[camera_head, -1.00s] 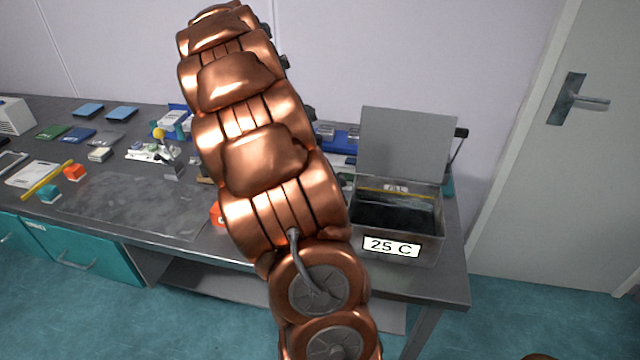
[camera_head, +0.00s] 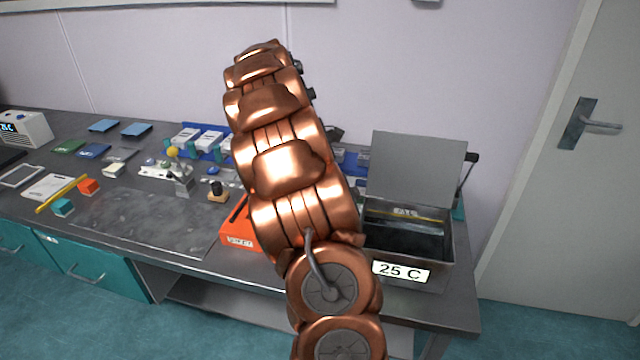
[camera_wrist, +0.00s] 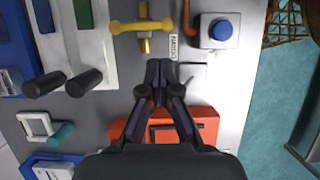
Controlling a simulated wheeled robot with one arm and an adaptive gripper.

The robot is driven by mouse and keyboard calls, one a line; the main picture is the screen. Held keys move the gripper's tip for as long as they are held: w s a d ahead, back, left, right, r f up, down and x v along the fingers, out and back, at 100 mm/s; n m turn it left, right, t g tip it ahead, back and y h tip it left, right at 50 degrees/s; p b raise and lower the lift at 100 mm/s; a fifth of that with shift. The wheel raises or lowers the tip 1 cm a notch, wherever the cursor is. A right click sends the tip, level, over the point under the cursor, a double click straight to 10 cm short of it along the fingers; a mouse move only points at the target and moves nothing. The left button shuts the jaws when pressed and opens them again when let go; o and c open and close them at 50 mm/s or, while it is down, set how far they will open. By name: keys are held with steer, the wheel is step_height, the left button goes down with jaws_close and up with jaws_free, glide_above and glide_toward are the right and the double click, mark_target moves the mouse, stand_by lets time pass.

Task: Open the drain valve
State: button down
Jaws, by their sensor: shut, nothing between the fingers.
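In the wrist view a yellow bar handle (camera_wrist: 142,27) sits crosswise on a short brass fitting (camera_wrist: 146,45); it looks like the drain valve. A small white label (camera_wrist: 173,47) with sideways print lies right of it. My gripper (camera_wrist: 158,68) is shut and empty, its tips pointing at the handle from a little below it in the picture, apparently apart from it. In the head view my copper arm hides the gripper and the valve. The open metal bath (camera_head: 408,238) with the sign "25 C" (camera_head: 401,272) stands right of my arm.
An orange box (camera_wrist: 205,125) lies under my fingers, also visible left of my arm in the head view (camera_head: 237,232). A blue button (camera_wrist: 221,30) on a white block is right of the handle. Dark cylindrical knobs (camera_wrist: 84,82) stand left.

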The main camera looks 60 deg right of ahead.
steer(key=shift+p+x, duration=1.1)
steer(key=shift+x, duration=3.1)
steer(key=shift+a, duration=0.1)
steer(key=shift+s+n, duration=0.1)
steer(key=shift+n, duration=0.4)
